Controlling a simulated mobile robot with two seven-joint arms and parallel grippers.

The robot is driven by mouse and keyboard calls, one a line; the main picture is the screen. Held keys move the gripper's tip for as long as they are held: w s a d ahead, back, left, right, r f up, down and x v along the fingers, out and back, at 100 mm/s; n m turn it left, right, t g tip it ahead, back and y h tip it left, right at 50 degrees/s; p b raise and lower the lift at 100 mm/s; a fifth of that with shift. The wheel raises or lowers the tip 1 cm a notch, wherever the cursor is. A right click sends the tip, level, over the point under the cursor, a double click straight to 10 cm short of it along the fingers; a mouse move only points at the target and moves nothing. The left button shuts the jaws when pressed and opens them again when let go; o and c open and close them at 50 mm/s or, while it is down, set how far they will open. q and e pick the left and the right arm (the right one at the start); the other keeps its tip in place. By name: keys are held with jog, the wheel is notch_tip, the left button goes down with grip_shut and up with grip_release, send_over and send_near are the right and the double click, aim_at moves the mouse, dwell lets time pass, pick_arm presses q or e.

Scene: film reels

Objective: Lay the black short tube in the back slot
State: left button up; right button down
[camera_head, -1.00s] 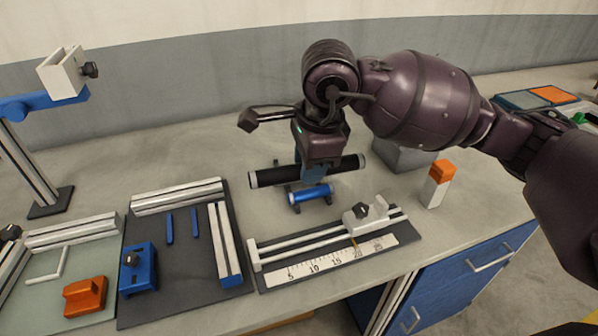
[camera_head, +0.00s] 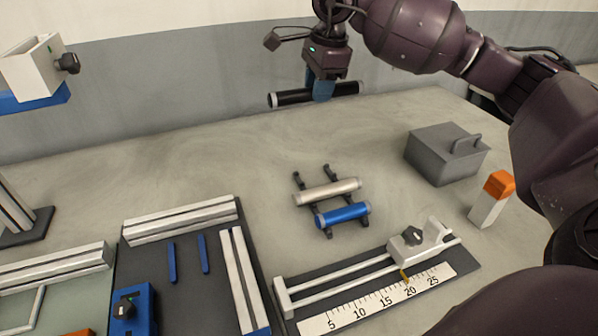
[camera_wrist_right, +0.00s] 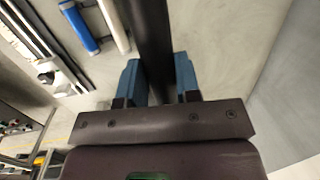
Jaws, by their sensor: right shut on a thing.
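My right gripper (camera_head: 321,88) is shut on a black tube (camera_head: 292,97) with light end rings and holds it level, high above the back of the bench. In the right wrist view the black tube (camera_wrist_right: 152,40) runs between the two blue fingers (camera_wrist_right: 157,82). Below in the head view, a small dark rack holds a silver tube (camera_head: 326,192) and, in front of it, a shorter blue tube (camera_head: 343,214). Dark rack prongs (camera_head: 297,178) show bare behind the silver tube. My left gripper is not in view.
A ruler fixture (camera_head: 375,285) with a white sliding block stands in front of the rack. A grey handled block (camera_head: 446,154) and an orange-topped white post (camera_head: 491,200) stand at right. A dark board (camera_head: 190,270) with rails lies at left. The bench behind the rack is clear.

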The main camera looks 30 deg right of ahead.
notch_tip(320, 180, down, 15)
jog(key=shift+s+r+b, duration=0.1)
jog(key=shift+s+b, duration=0.05)
jog(key=shift+b, duration=0.65)
jog(key=shift+d+f, duration=0.1)
jog(key=shift+f, duration=0.3)
notch_tip(320, 180, down, 4)
jog(key=shift+r+b, duration=0.15)
jog(key=shift+b, duration=0.2)
jog(key=shift+f, duration=0.35)
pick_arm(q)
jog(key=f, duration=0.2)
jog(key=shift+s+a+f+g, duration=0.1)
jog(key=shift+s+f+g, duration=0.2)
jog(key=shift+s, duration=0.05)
pick_arm(e)
jog(key=shift+r, duration=0.1)
